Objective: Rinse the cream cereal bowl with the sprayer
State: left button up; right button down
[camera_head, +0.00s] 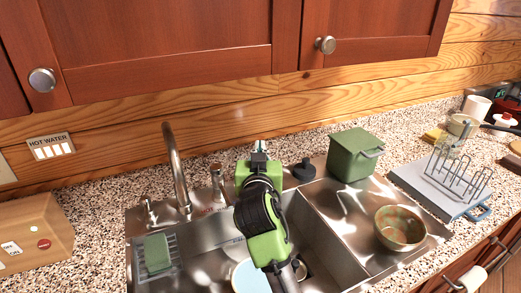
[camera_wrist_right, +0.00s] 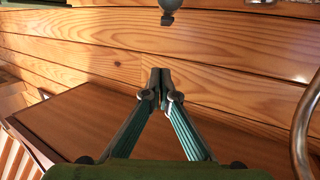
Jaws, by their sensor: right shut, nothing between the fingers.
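A round dish with a cream rim and pale blue inside (camera_head: 251,276) lies in the sink basin, partly hidden by my right arm; I cannot tell for sure that it is the cream cereal bowl. A small upright fitting with a coppery top (camera_head: 217,181), which looks like the sprayer, stands behind the sink, right of the curved metal faucet (camera_head: 175,165). My right gripper (camera_head: 260,148) is above the back of the sink, right of that fitting and apart from it. In the wrist view its fingertips (camera_wrist_right: 160,76) meet, with nothing between them. My left gripper is out of view.
A green sponge (camera_head: 157,253) lies on a rack at the sink's left. A brown-green bowl (camera_head: 400,228) sits on the right drainboard, near a green lidded bin (camera_head: 355,154) and a wire rack (camera_head: 460,178). Cabinets (camera_head: 160,45) hang above. A wooden box (camera_head: 35,228) stands left.

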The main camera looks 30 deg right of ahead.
dwell(0.3)
jog(key=p+x, duration=0.3)
jog(key=x, duration=0.7)
jog(key=shift+d+r, duration=0.1)
jog(key=shift+r, duration=0.05)
jog(key=f+p, duration=0.1)
jog(key=f, duration=0.2)
jog(key=shift+w+d+f, duration=0.1)
jog(key=shift+w+f, duration=0.1)
jog(key=shift+f, duration=0.4)
